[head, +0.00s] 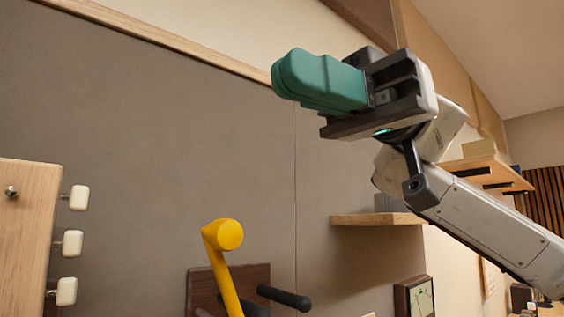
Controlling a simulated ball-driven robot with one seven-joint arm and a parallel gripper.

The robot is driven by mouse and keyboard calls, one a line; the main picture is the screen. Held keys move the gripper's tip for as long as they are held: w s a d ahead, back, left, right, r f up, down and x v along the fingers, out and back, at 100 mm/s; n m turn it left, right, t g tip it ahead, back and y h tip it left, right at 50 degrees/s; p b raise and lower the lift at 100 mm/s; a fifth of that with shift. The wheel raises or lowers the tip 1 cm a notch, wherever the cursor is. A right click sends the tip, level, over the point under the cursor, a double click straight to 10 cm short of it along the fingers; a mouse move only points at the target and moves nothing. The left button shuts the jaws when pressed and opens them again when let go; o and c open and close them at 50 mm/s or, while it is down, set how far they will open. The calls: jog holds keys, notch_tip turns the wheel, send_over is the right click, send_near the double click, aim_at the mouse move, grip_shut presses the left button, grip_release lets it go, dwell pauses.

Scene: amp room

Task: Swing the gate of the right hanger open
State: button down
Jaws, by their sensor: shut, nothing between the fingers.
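A hanger with a dark wood backplate (200,292) is on the grey wall panel at the bottom of the head view. It is the only hanger I can make out. A black padded prong (285,298) sticks out from it to the right. A yellow gate bar (227,270) with a round knob end rises in front of the backplate, tilted slightly left. The hanger's lower part is cut off by the frame edge. My gripper (290,76) is above and right of the hanger, well apart from it. Its teal fingers are shut and empty, pointing left.
A wooden headstock (25,235) with white tuning pegs (72,242) stands close at the left edge. A wooden shelf (378,219) is on the wall to the right, with a framed picture (414,297) below it. The wall between headstock and gripper is clear.

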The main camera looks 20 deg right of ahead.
jog(key=s+d+r+b, duration=0.1)
jog(key=s+r, duration=0.2)
jog(key=s, duration=0.4)
jog(key=shift+s, duration=0.1)
dwell(0.4)
